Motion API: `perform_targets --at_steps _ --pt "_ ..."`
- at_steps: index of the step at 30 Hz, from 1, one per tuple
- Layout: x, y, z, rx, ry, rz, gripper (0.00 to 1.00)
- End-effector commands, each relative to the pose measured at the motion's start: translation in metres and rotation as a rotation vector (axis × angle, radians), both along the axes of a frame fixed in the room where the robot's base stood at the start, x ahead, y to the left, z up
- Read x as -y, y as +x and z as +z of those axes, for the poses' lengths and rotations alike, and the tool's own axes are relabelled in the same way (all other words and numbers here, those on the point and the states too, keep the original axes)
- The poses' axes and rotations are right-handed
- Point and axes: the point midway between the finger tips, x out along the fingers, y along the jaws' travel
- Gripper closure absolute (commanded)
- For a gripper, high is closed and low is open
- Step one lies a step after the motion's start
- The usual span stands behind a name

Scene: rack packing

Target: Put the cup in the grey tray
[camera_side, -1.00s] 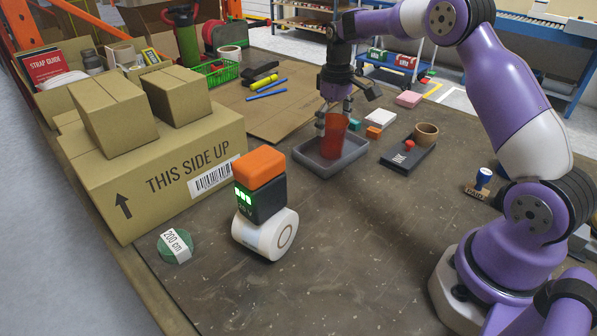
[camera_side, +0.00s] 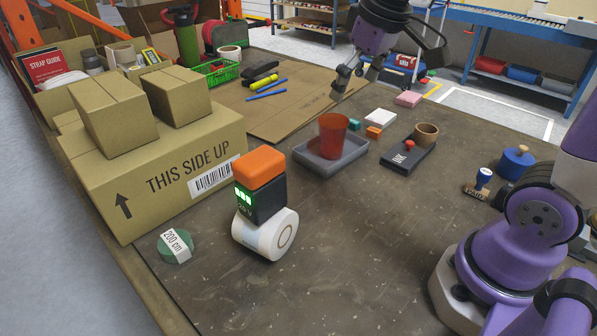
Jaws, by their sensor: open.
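The red cup (camera_side: 332,136) stands upright inside the grey tray (camera_side: 346,161) near the middle of the table. The tray lies flat on the dark table top, and the cup's base is partly hidden by the tray's near wall. My gripper (camera_side: 356,88) is open and empty. It is up behind and slightly right of the cup, clear of it.
A dark block (camera_side: 408,158) with a brown ring and a red knob sits right of the tray. Small coloured blocks (camera_side: 373,132) lie behind it. A battery on a white roll (camera_side: 265,232) stands front left, by a large carton (camera_side: 165,165).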

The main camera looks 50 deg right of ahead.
Motion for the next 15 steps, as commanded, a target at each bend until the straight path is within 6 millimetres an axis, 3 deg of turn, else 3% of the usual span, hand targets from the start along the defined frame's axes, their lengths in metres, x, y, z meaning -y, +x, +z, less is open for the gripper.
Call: perform_targets --at_steps 3,6,10,15 --pt "-0.02 -0.04 -0.011 0.087 0.012 0.009 0.0" --pt "-0.03 -0.063 -0.024 0.14 0.026 0.011 0.0" --pt "-0.037 -0.079 -0.039 0.179 0.038 0.012 0.0" --pt "-0.039 -0.084 -0.044 0.19 0.044 0.011 0.0"
